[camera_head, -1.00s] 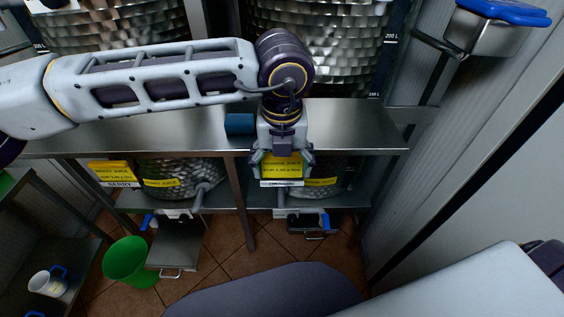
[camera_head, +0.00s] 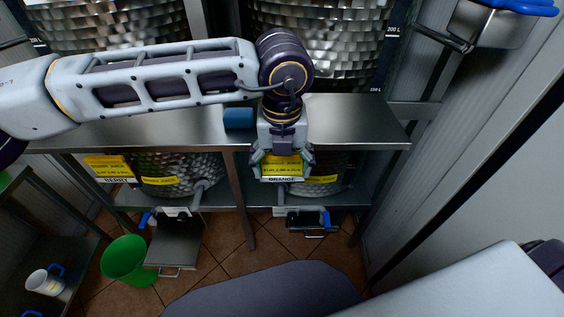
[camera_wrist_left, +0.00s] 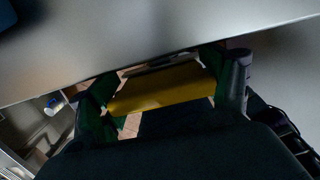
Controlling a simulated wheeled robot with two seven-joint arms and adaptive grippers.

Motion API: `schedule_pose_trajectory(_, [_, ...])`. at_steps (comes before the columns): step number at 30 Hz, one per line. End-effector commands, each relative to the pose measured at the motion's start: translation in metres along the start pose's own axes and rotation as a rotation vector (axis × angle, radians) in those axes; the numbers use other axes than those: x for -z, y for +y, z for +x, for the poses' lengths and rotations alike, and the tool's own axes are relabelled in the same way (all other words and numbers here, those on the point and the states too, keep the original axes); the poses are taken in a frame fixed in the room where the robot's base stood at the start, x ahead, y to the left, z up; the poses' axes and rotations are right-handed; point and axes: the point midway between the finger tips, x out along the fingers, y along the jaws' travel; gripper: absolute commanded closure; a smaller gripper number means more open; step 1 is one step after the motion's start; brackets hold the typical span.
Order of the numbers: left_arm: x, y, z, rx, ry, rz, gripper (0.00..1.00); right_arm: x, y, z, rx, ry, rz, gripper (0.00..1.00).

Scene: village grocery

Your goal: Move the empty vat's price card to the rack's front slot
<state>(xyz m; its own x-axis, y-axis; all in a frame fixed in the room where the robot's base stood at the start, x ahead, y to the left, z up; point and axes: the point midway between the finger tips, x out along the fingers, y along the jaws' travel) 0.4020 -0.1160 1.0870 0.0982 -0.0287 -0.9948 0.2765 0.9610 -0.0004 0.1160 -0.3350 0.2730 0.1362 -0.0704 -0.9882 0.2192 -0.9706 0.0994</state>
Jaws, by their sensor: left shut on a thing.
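My left gripper (camera_head: 282,166) is shut on a yellow price card (camera_head: 282,170) at the front edge of the steel rack (camera_head: 345,125). In the left wrist view the yellow card (camera_wrist_left: 165,90) lies between the two fingers. A white strip reading ORANGE (camera_head: 282,180) shows right under the card; I cannot tell whether the card sits in a slot there. Another yellow card (camera_head: 108,165) stands to the left above a strip reading BERRY (camera_head: 118,181). Two lower steel vats with yellow labels show: the left vat (camera_head: 205,165) and the right vat (camera_head: 335,165), partly hidden behind my gripper.
Large steel vats (camera_head: 330,50) stand behind the rack top. A blue block-like item (camera_head: 238,118) sits beside my gripper. A green bucket (camera_head: 128,262) is on the floor, and a white jug (camera_head: 46,282) is on the left shelf. A wall closes the right side.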

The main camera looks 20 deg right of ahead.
Motion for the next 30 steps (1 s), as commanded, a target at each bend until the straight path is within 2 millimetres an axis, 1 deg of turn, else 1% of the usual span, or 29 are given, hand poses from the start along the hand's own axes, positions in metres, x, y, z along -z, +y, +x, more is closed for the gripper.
schedule_pose_trajectory(7, [0.000,0.000,0.001,0.000,0.001,0.000,0.34,-0.001,0.000,0.001,0.000,-0.001,0.000,1.00])
schedule_pose_trajectory(12, [0.000,0.000,0.001,0.000,0.001,0.000,0.34,-0.001,-0.004,0.001,0.004,-0.003,0.002,1.00])
schedule_pose_trajectory(13, [0.000,0.000,0.001,0.000,0.001,0.000,0.19,-0.001,-0.005,0.001,0.005,-0.003,0.003,1.00])
schedule_pose_trajectory(17, [0.000,0.000,0.001,0.000,0.001,0.000,0.03,-0.001,-0.009,0.001,0.009,-0.003,0.005,1.00])
schedule_pose_trajectory(18, [0.000,0.000,0.001,0.000,0.001,0.000,0.00,-0.001,-0.011,0.001,0.011,-0.003,0.005,1.00])
schedule_pose_trajectory(26, [0.000,0.000,0.001,0.000,0.001,0.000,0.00,0.000,-0.014,0.001,0.014,-0.003,0.007,1.00])
schedule_pose_trajectory(29, [0.000,0.000,0.000,0.000,0.000,0.000,0.00,-0.004,-0.003,0.001,0.003,-0.006,0.002,1.00])
schedule_pose_trajectory(30, [0.000,0.000,0.000,0.000,0.000,0.000,0.00,-0.004,-0.002,0.001,0.002,-0.006,0.002,1.00])
